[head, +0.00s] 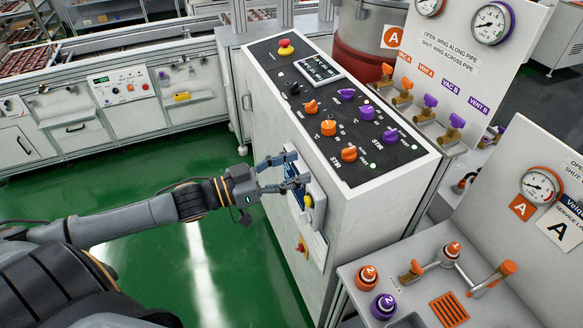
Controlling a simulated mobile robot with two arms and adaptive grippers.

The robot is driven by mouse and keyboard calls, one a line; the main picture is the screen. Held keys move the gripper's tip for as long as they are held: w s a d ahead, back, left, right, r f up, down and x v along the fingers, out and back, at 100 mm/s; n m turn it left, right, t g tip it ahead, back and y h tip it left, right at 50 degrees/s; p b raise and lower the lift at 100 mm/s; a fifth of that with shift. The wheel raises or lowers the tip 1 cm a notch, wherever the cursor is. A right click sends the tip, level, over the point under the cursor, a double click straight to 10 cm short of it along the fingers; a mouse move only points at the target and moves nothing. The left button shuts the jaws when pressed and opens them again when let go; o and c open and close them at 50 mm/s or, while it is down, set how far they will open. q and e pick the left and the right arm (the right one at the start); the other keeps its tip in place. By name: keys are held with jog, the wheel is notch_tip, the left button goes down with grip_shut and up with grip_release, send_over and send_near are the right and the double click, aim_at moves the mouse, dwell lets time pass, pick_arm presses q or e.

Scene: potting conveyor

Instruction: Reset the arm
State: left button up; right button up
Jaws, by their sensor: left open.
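My left gripper (290,171) is open and empty. It reaches in from the left, beside the side wall of the white control cabinet (312,190). A small panel with a blue face and a yellow knob (308,201) is on that wall, partly hidden behind the gripper's fingers. I cannot tell whether the fingers touch the panel. My right gripper is not in view.
The cabinet's sloped black top holds a red stop button (286,48), a display (319,68) and orange and purple knobs. At right stand a valve board with gauges (492,22) and a service bench (440,265). Green floor (150,180) is clear at left.

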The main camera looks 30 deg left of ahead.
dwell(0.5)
